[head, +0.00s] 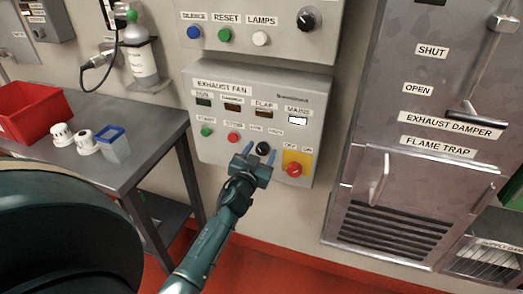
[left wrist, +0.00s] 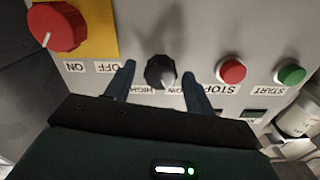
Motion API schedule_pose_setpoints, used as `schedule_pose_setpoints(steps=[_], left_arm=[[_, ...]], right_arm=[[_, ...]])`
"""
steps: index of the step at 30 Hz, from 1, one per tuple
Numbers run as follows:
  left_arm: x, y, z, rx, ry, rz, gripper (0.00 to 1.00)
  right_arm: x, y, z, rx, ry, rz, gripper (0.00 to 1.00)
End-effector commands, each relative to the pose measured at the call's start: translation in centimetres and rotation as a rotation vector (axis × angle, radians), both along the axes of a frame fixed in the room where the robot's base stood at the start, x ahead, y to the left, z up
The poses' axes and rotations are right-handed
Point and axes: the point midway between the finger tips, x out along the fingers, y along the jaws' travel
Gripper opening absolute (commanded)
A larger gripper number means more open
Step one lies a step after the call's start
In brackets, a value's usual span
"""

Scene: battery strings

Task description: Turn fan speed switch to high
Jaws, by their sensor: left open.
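The fan speed switch is a black rotary knob (head: 263,148) on the grey exhaust fan box (head: 262,105), between the red stop button and the red isolator. Its low and high labels sit above it in the head view. My left gripper (head: 259,155) is open at the knob. In the left wrist view the knob (left wrist: 160,72) lies between the two blue fingertips (left wrist: 160,75), with a gap on each side. The pointer's setting is hard to tell. My right gripper is not in view.
A red rotary isolator (head: 294,169) on a yellow plate is close right of the knob. A red stop button (head: 233,138) and green start button (head: 207,131) are to its left. A metal table (head: 120,165) with a red bin (head: 30,110) stands left. A metal damper cabinet (head: 400,170) stands right.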

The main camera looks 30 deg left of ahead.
Motion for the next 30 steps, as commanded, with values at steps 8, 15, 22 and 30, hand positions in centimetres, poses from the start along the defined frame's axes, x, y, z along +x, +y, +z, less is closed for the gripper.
schedule_pose_setpoints(steps=[8,15,22,30], left_arm=[[1.18,0.32,0.01,0.0,0.0,0.0,0.54],[1.14,0.31,0.01,0.0,0.0,0.0,0.48],[1.12,0.3,0.0,0.0,0.0,0.0,0.29],[1.11,0.3,0.0,0.0,0.001,0.0,0.1]], right_arm=[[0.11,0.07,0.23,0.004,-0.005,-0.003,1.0],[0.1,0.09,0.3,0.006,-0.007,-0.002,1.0],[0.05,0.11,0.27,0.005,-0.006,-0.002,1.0],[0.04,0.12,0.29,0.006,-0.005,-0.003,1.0]])
